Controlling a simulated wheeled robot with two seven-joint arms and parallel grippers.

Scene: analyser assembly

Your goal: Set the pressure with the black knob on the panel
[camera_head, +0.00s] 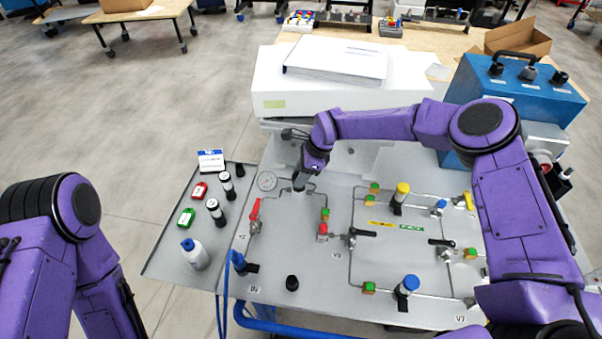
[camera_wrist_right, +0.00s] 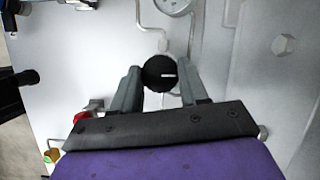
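The black knob (camera_wrist_right: 159,74) shows in the right wrist view as a dark round cap with a short white mark. It sits between the two fingers of my right gripper (camera_wrist_right: 159,82), with no clear gap on either side. In the head view my right gripper (camera_head: 300,184) points down at the upper left of the grey panel (camera_head: 320,262), just right of the round pressure gauge (camera_head: 267,181). The gripper mostly hides the knob there. The gauge shows partly at the top of the wrist view (camera_wrist_right: 174,4); its reading is too small to tell. My left gripper is out of view.
A red-handled valve (camera_head: 254,210) stands close below the gripper. Another black cap (camera_head: 291,283) is on the panel's front part. Yellow and blue valves stand further right. A white box (camera_head: 345,93) stands behind.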

